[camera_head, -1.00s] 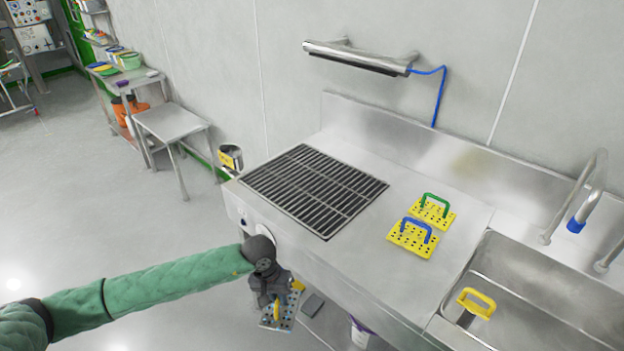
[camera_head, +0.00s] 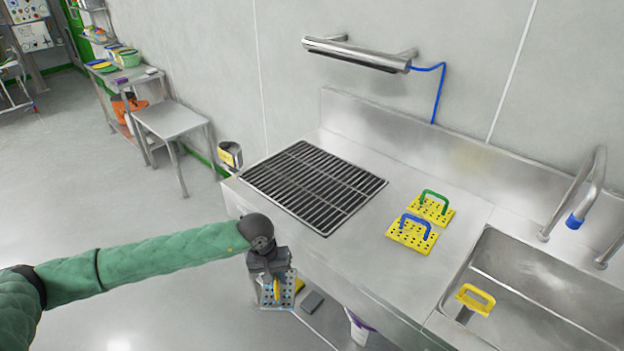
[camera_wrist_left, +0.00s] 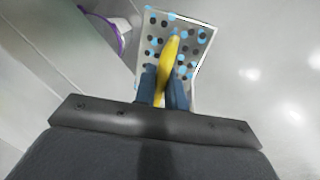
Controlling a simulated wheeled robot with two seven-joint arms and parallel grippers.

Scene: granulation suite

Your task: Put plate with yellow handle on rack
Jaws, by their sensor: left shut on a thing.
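My left gripper (camera_head: 272,280) is shut on the yellow handle of a pale grey perforated plate (camera_head: 287,294), in front of the counter's front side. In the left wrist view the yellow handle (camera_wrist_left: 171,62) sits between the two fingers (camera_wrist_left: 163,88), and the plate (camera_wrist_left: 192,30) with black and light-blue dots lies beyond it. The rack (camera_head: 312,187), a dark slatted grate, is set in the counter top at left, up and right of the gripper. It is bare. My right gripper is not in view.
Two yellow perforated plates, one with a green handle (camera_head: 434,194) and one with a blue handle (camera_head: 416,218), lie on the counter right of the rack. A sink (camera_head: 530,290) with a yellow-handled item (camera_head: 475,298) is at right. A bar fixture (camera_head: 355,52) is on the wall.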

